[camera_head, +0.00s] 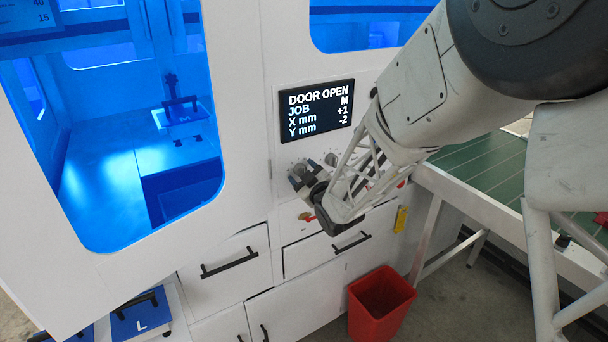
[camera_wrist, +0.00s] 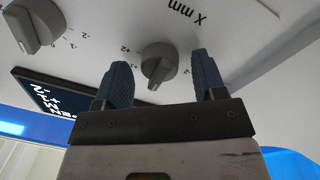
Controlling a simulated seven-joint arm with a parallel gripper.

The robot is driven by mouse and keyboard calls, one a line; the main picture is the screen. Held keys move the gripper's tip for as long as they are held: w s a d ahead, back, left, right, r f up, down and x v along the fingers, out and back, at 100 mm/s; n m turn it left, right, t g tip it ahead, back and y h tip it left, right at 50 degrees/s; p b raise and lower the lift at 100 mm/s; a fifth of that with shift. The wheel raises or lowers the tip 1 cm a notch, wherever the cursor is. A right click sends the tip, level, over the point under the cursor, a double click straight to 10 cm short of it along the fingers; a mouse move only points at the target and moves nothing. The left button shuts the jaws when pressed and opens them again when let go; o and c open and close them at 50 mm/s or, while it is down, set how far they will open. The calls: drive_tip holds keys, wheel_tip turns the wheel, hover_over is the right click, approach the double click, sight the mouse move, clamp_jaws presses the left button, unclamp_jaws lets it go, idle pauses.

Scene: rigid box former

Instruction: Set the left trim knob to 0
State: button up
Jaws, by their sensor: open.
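The left trim knob (camera_wrist: 158,62) is a grey round knob with a raised grip bar, near the upside-down "X mm" label in the wrist view. My gripper (camera_wrist: 160,66) is open, one blue fingertip on each side of this knob with visible gaps. I cannot tell how deep the fingertips reach. In the head view my gripper (camera_head: 302,173) is at the panel below the display and hides the left knob. The display (camera_head: 316,109) reads DOOR OPEN, JOB M, X mm +1, Y mm -2. The second knob (camera_wrist: 35,25) is at the wrist view's upper left.
The second knob also shows right of my gripper in the head view. Drawers with black handles (camera_head: 230,263) are below. A red bin (camera_head: 380,305) stands on the floor. A green-topped table (camera_head: 490,165) is at right. A blue-lit window (camera_head: 110,150) is at left.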

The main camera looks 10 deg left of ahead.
drive_tip(key=shift+s+d, duration=0.1)
drive_tip(key=v, duration=0.7)
drive_tip(key=shift+s+d, duration=0.15)
drive_tip(key=shift+s, duration=0.05)
idle(0.3)
drive_tip(key=shift+d, duration=0.1)
